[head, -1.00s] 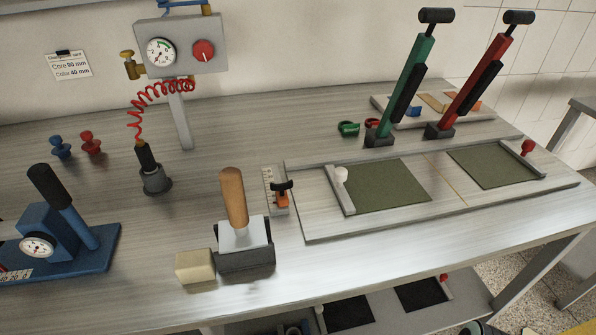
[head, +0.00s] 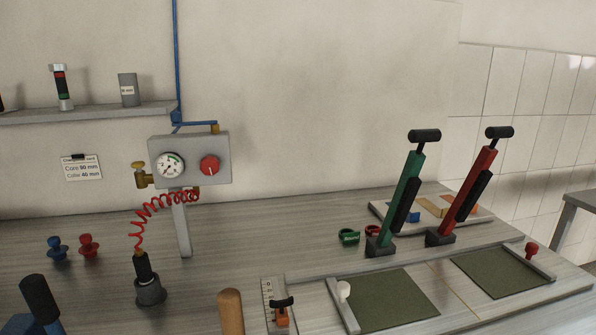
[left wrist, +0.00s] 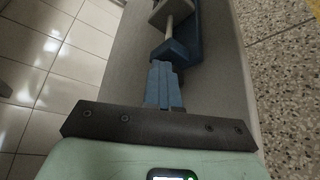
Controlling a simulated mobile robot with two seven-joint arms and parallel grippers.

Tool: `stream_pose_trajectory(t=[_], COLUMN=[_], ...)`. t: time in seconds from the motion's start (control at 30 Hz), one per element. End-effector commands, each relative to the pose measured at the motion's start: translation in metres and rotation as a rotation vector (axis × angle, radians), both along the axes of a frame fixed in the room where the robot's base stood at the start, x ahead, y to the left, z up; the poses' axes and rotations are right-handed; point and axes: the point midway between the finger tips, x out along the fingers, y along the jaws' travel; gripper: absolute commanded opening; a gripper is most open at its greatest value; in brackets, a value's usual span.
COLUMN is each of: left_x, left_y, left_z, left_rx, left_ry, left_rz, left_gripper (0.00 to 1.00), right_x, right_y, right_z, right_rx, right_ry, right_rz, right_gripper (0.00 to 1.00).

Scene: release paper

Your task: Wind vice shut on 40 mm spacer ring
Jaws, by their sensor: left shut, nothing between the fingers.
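In the left wrist view, a blue fixture (left wrist: 178,52) with a bare metal rod and a grey plate lies on a grey surface. It may be the vice, but only part of it shows. My left gripper (left wrist: 163,70) is shut and empty, with its blue fingertips close to the fixture. I cannot tell whether they touch it. My right gripper is in neither view. I cannot identify the spacer ring for certain. A grey cylinder (head: 127,90) with a small white label stands on the wall shelf in the head view. Its lettering is too small to read surely.
The wall shelf (head: 90,113) also holds a black, red and green cylinder (head: 62,87). A card (head: 82,168) reads Core 90 mm, Collar 40 mm. A gauge box (head: 190,162), green lever (head: 403,200) and red lever (head: 467,195) stand at the bench (head: 100,275).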

Motion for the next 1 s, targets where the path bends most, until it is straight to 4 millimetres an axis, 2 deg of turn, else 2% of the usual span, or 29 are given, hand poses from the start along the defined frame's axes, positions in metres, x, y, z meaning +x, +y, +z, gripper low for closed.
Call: stream_pose_trajectory(t=[0.5, 1.0], left_x=[-0.009, -0.013], left_y=[-0.001, -0.003], left_z=[-0.011, -0.024], left_rx=[0.002, 0.001], left_ry=[0.004, 0.002], left_rz=[0.002, 0.0], left_gripper=[0.0, 0.0], right_x=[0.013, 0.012], right_y=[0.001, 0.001], right_z=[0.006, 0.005], right_rx=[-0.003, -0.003], right_ry=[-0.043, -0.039], right_rz=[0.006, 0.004], right_gripper=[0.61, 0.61])
